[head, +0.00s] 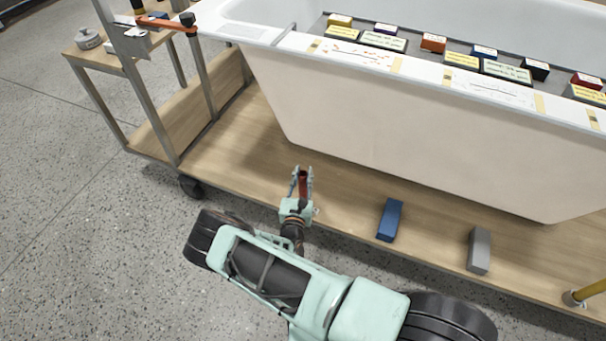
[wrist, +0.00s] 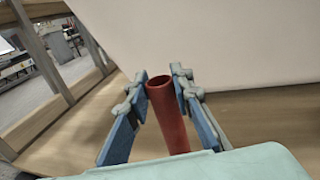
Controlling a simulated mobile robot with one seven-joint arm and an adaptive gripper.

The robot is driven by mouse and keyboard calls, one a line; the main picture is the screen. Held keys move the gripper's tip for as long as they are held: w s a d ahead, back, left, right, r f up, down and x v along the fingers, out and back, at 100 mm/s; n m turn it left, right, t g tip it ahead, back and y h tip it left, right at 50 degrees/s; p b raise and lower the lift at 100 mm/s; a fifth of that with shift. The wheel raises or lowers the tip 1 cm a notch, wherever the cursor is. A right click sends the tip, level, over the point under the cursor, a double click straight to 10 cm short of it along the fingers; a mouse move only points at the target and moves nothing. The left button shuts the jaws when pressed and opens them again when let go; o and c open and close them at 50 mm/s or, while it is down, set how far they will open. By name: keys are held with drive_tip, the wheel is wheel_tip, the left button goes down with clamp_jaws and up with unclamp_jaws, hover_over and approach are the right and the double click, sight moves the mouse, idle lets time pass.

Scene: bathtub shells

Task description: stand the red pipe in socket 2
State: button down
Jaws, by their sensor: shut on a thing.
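The red pipe (head: 303,184) is between the fingers of my gripper (head: 302,172), over the wooden deck below the bathtub in the head view. In the wrist view, the red pipe (wrist: 168,112) stands between the two blue finger pads of my gripper (wrist: 160,76), with its open, hollow end toward the tub wall. My gripper is shut on it. The pipe's lower end is hidden behind my gripper body. I cannot make out a socket marked 2 in either view.
The white bathtub (head: 400,130) stands over the wooden deck (head: 240,150). A blue block (head: 390,220) and a grey block (head: 479,251) lie on the deck to the right. A yellow pole (head: 590,291) is at the right edge. A side shelf (head: 150,125) stands at left.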

drive_tip(key=shift+f, duration=0.2)
drive_tip(key=c, duration=1.6)
unclamp_jaws()
drive_tip(key=shift+s+a, duration=0.2)
drive_tip(key=shift+s, duration=1.7)
drive_tip(key=shift+s+a, duration=0.15)
drive_tip(key=shift+s, duration=1.7)
